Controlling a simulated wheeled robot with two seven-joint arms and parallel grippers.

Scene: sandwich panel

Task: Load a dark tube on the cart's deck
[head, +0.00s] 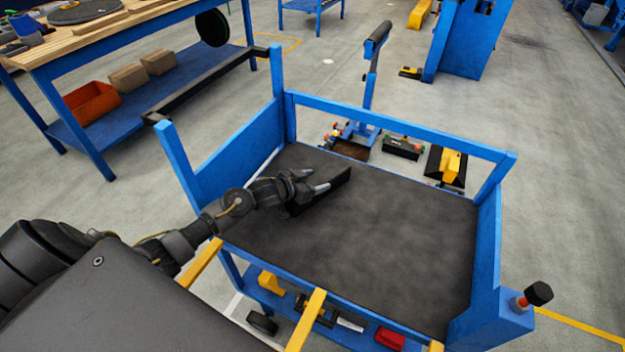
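The cart's deck (390,245) is a dark grey, worn surface inside a blue frame. My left gripper (318,179) reaches in from the left over the deck's far-left part. Its two grey fingers are spread apart. A black, straight-edged long shape (338,182) lies just under and beyond the fingers on the deck. It looks like the dark tube, but the gripper partly covers it, and I cannot tell whether the fingers touch it. My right gripper is not in view.
Blue rails and a left end panel (235,155) edge the deck. A black handle bar (210,85) juts out at the left. A black knob (538,293) stands at the near right corner. A workbench (110,35) stands back left. The deck's right half is clear.

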